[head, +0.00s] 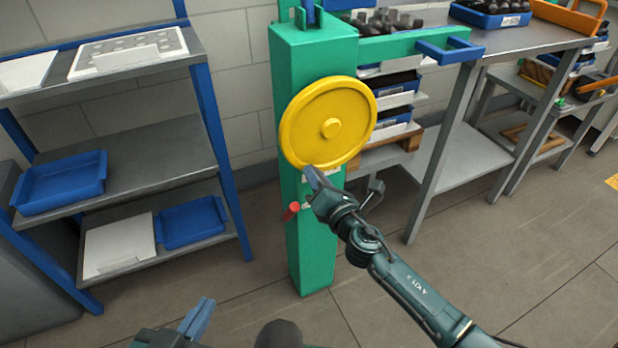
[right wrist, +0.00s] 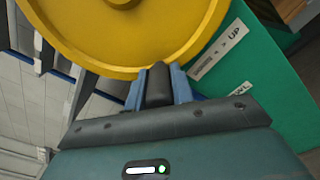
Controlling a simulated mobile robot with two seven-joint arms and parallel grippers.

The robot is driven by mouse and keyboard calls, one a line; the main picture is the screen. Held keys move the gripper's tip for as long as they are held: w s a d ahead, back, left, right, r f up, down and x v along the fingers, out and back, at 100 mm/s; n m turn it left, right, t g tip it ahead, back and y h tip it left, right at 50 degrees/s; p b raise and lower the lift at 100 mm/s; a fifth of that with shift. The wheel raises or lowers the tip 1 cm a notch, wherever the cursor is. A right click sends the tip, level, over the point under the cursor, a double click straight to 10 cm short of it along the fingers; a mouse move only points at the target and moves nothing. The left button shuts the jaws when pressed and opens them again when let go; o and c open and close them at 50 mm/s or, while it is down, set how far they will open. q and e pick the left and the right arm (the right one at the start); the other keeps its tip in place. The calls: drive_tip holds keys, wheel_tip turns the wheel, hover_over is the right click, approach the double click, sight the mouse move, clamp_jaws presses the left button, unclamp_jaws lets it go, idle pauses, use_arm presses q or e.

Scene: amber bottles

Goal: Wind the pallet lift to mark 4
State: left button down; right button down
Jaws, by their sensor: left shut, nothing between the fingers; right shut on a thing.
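The yellow handwheel (head: 352,98) is mounted on the green column (head: 307,255) of the lift. My right gripper (head: 312,177) is at the wheel's lower rim. In the right wrist view its blue fingers (right wrist: 157,88) are shut on a dark handle (right wrist: 158,82) beside the yellow wheel (right wrist: 110,45). A white label (right wrist: 220,50) reading "UP" is on the green column. A wooden pallet (head: 410,140) with stacked blue-and-dark trays (head: 392,85) shows behind the column. No mark numbers are readable. My left gripper (head: 198,319) is shut and empty at the bottom, away from the wheel.
A red knob (head: 291,211) sticks out low on the column. A grey shelf rack (head: 130,150) with blue trays (head: 62,182) stands at left. A metal bench (head: 520,45) with a blue tray (head: 490,14) of dark items is at right. The floor (head: 540,260) at right is clear.

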sight(343, 159)
drive_tip(key=d+n, duration=0.1)
drive_tip(key=d+f+n, duration=0.1)
drive_tip(key=n, duration=0.1)
drive_tip(key=shift+w+d+f+b, duration=0.2)
drive_tip(key=shift+w+b, duration=0.1)
drive_tip(key=shift+w, duration=0.1)
drive_tip(key=d+n, duration=0.2)
drive_tip(key=shift+w+f+n, duration=0.1)
drive_tip(key=shift+w+n, duration=0.3)
drive_tip(key=d+n, duration=0.1)
drive_tip(key=w+d+n, duration=0.1)
drive_tip(key=shift+d+n, duration=0.25)
drive_tip(key=shift+n, duration=0.15)
drive_tip(key=shift+w+d+r+n, duration=0.2)
drive_tip(key=shift+d+r+n, duration=0.2)
drive_tip(key=shift+d+n, duration=0.35)
drive_tip(key=c, duration=1.2)
unclamp_jaws()
drive_tip(key=shift+a, duration=0.15)
drive_tip(key=shift+s, duration=0.1)
drive_tip(key=v, duration=1.3)
